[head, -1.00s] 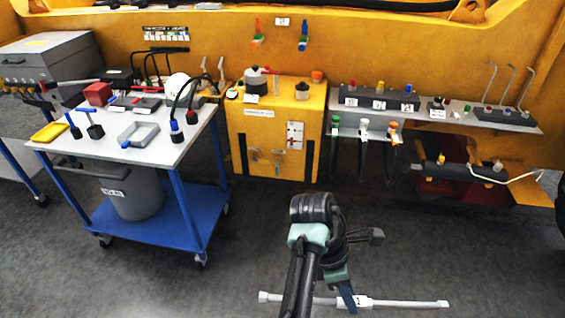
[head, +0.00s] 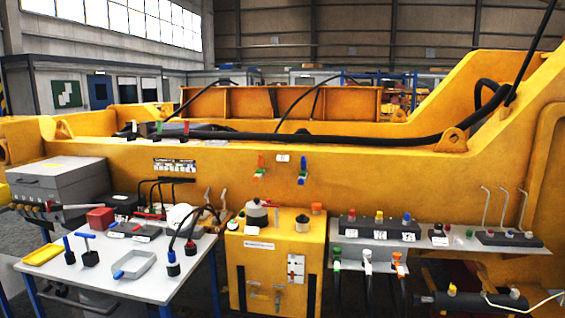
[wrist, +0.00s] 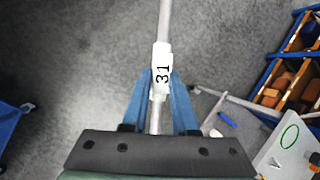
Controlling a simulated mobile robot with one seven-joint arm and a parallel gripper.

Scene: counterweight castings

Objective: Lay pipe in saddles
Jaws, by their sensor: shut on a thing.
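In the wrist view, my gripper (wrist: 162,84) has its blue fingers shut on a slim, pale pipe (wrist: 165,28). The fingers are at the white sleeve marked "31". The pipe runs away from the gripper toward the top edge, with grey floor behind it; its far end is out of view. My gripper and the pipe do not show in the head view. I cannot make out any saddles for certain in either view.
In the head view, a yellow machine frame (head: 400,160) spans the scene. A white-topped table (head: 150,287) stands left of a yellow cabinet (head: 258,268); a grey shelf (head: 385,246) is right. The wrist view shows a blue-edged rack (wrist: 272,72) at right.

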